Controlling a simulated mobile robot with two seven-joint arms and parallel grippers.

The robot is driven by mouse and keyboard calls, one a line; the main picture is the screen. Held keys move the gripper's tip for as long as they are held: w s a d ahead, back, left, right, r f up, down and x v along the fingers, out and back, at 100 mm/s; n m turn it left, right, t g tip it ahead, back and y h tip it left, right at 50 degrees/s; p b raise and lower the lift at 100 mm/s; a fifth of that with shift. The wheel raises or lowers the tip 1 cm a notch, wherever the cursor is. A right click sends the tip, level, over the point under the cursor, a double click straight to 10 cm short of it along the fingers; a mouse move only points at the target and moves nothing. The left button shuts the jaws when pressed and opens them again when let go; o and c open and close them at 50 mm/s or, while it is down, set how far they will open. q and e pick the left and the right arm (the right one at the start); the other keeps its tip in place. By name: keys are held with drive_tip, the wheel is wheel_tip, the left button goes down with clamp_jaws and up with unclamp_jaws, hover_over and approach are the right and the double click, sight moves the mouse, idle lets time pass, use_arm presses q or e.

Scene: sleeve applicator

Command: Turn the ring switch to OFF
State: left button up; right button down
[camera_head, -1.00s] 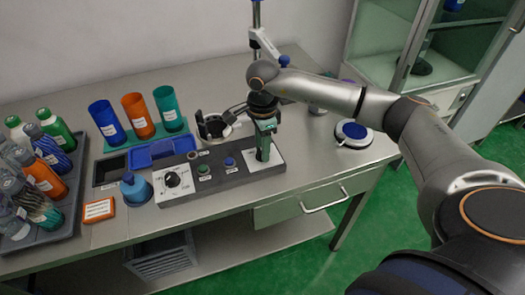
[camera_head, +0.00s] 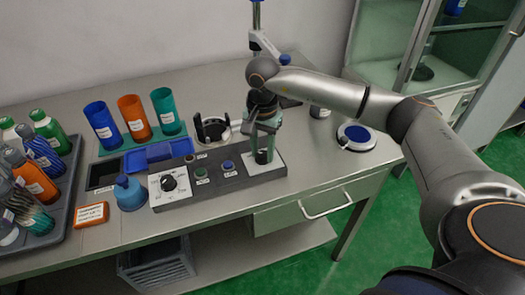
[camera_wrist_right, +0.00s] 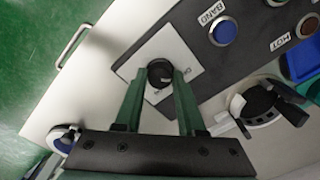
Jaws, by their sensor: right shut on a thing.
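A black round knob (camera_wrist_right: 160,73) sits on a white square plate at the right end of the dark control panel (camera_head: 215,186). The plate (camera_head: 276,170) also shows in the head view, where the fingers partly cover the knob. My right gripper (camera_head: 263,156) points down at it with green fingers. In the wrist view, the fingertips (camera_wrist_right: 161,76) are on either side of the knob, shut on it. A pale mark shows on the knob. Small lettering on the plate is too unclear to read. My left gripper is not in view.
Blue, orange and teal cups stand at the back left. A blue-topped round device (camera_head: 356,134) stands right.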

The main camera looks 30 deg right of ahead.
sight(263, 154)
drive_tip(key=shift+n, duration=0.3)
drive_tip(key=c, duration=0.5)
unclamp_jaws()
wheel_tip(263, 154, up, 13)
drive_tip(key=shift+f, duration=0.2)
idle(0.6)
